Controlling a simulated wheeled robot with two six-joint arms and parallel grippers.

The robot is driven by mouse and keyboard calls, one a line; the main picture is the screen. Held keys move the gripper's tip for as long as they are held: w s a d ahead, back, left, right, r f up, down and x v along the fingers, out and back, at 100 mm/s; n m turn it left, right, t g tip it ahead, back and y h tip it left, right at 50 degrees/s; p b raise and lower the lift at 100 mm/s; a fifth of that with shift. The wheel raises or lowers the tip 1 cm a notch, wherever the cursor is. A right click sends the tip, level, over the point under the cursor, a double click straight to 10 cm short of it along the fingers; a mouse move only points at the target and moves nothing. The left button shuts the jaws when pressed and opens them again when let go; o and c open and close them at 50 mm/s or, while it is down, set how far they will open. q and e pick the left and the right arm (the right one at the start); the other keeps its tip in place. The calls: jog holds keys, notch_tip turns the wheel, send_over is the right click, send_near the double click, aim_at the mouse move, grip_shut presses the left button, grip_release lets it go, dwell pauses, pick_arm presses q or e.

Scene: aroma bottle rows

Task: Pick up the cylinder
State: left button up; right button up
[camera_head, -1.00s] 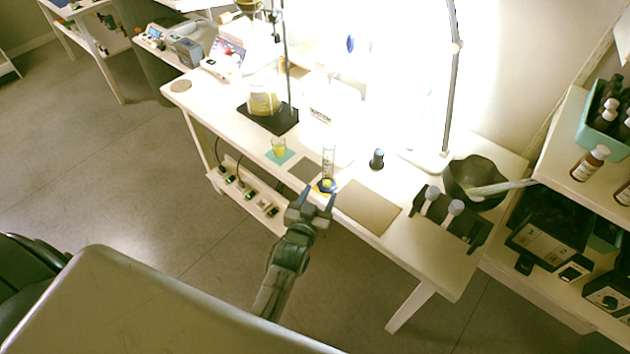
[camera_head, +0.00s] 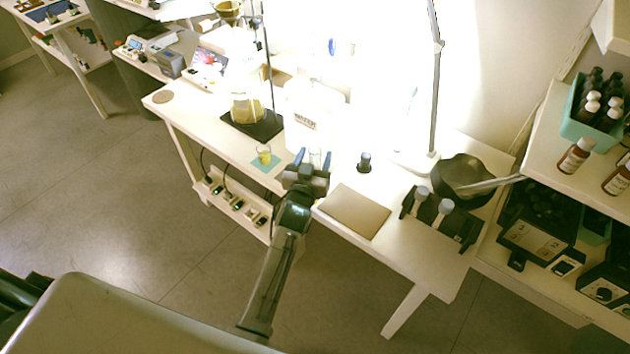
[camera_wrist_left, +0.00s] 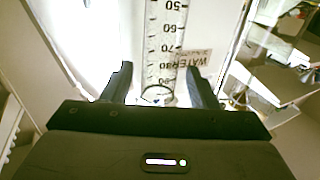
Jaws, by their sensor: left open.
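The cylinder is a clear graduated cylinder (camera_head: 315,155) near the front edge of the white table; my left gripper hides most of it in the head view. In the left wrist view, the cylinder (camera_wrist_left: 165,30) stands out with its black scale marks, seen between and beyond the fingertips. My left gripper (camera_head: 313,160) is open right at the cylinder, its two fingers (camera_wrist_left: 158,78) on either side of it. I cannot tell whether they touch it. My right gripper is not in view.
A small yellow beaker (camera_head: 264,154) stands on a teal mat to the left. A dark-capped bottle (camera_head: 364,162) stands to the right, behind a tan board (camera_head: 355,210). A black rack (camera_head: 440,220) and a dark bowl (camera_head: 462,178) are farther right.

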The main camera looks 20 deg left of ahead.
pick_arm(q)
jog(key=shift+w+f, duration=0.1)
jog(key=shift+w, duration=0.5)
jog(key=shift+s, duration=0.1)
jog(key=shift+c, duration=1.4)
grip_shut()
jog(key=shift+r, duration=0.2)
